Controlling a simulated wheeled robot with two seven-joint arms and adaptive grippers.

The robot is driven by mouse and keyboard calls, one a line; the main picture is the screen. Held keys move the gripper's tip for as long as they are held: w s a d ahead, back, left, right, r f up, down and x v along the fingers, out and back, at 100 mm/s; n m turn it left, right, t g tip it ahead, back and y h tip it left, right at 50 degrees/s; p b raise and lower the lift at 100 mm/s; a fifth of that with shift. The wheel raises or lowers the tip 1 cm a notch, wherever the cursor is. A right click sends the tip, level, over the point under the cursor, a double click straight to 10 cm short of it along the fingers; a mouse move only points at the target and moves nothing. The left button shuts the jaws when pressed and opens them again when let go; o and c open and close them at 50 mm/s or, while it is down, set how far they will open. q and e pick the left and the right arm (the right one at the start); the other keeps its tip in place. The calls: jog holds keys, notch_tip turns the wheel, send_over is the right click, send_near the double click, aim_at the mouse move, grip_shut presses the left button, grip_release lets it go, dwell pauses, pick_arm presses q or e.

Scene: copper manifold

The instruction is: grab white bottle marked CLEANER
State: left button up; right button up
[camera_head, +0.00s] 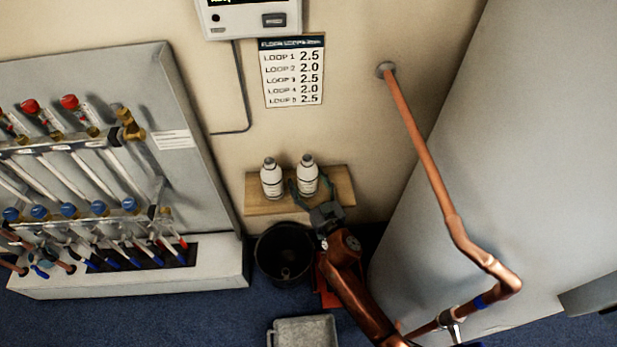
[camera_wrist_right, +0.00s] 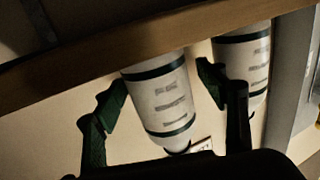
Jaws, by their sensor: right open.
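Two white bottles with dark bands stand side by side on a small wooden shelf (camera_head: 262,207): a left bottle (camera_head: 271,180) and a right bottle (camera_head: 307,172). Their label print is too small to read, so I cannot tell which says CLEANER. My right gripper (camera_head: 308,190) is open at the right bottle. In the right wrist view, which looks upside down, this bottle (camera_wrist_right: 160,97) stands between the spread fingers (camera_wrist_right: 163,84), with gaps showing beside it. The other bottle (camera_wrist_right: 251,65) is outside the fingers to the right. My left gripper is not in view.
A black bucket (camera_head: 283,258) is below the shelf, with a grey tray (camera_head: 303,332) nearer. A pipe manifold panel (camera_head: 190,100) stands at left. A copper pipe (camera_head: 420,150) runs down at right by a grey panel (camera_head: 545,150). A loop chart (camera_head: 293,75) hangs above.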

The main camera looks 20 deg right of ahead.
jog(key=shift+c, duration=0.3)
jog(key=c, duration=1.3)
jog(key=shift+r, duration=0.1)
